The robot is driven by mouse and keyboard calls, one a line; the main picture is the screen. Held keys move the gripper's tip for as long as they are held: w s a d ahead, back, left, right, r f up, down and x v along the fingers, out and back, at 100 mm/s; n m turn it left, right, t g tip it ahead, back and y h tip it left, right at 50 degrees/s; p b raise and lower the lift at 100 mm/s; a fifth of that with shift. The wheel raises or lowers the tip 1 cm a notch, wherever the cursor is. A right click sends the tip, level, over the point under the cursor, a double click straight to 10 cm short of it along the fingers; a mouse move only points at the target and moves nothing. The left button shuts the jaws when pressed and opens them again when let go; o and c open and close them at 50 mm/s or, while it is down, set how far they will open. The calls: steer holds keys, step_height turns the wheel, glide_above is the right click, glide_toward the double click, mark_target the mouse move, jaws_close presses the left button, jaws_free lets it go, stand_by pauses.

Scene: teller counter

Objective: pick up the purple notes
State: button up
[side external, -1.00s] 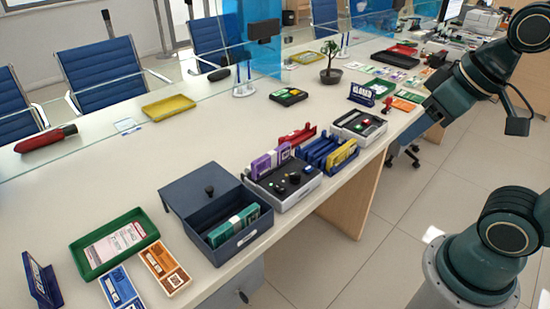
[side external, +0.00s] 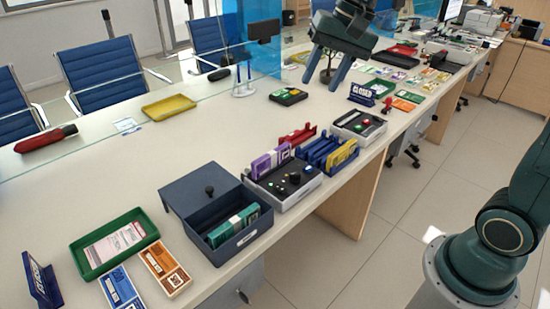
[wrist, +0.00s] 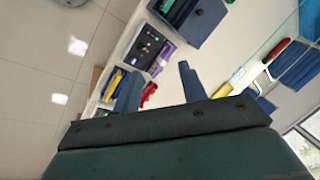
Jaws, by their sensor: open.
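The purple notes (side external: 261,165) stand upright with a white band at the back edge of a grey-and-black tray (side external: 298,198) in the side view. They also show in the wrist view as a purple strip (wrist: 164,55) beside that tray. My gripper (side external: 322,86) is open and empty, high over the counter near the potted plant, behind and to the right of the notes. In the wrist view its two fingers (wrist: 157,88) are spread apart, and the notes lie beyond the gap between them.
A dark blue lidded box (side external: 207,192) with green notes stands left of the notes. A red rack (side external: 297,136) and a blue rack with yellow notes (side external: 327,153) stand to the right. A glass screen runs along the counter's far side. The counter (side external: 190,140) behind the notes is clear.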

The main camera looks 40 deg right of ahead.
steer(key=w+d+f+m+g+y, duration=0.1)
steer(key=w+d+f+m, duration=0.15)
steer(key=w, duration=0.35)
steer(key=w+d+f+m+g, duration=0.1)
steer(key=w+f+m, duration=0.25)
steer(key=w, duration=0.25)
steer(key=m+g+y, duration=0.1)
steer(key=m, duration=0.3)
glide_toward(272, 152)
steer(key=d+v, duration=0.1)
steer(key=v, duration=0.2)
steer(key=shift+a+f, duration=0.1)
steer(key=shift+a, duration=0.1)
steer(key=shift+f, duration=0.1)
steer(key=shift+x, duration=4.25)
steer(key=shift+s+a, duration=0.1)
steer(key=shift+a, duration=0.05)
steer(key=shift+x, duration=2.55)
steer(key=shift+a, duration=0.15)
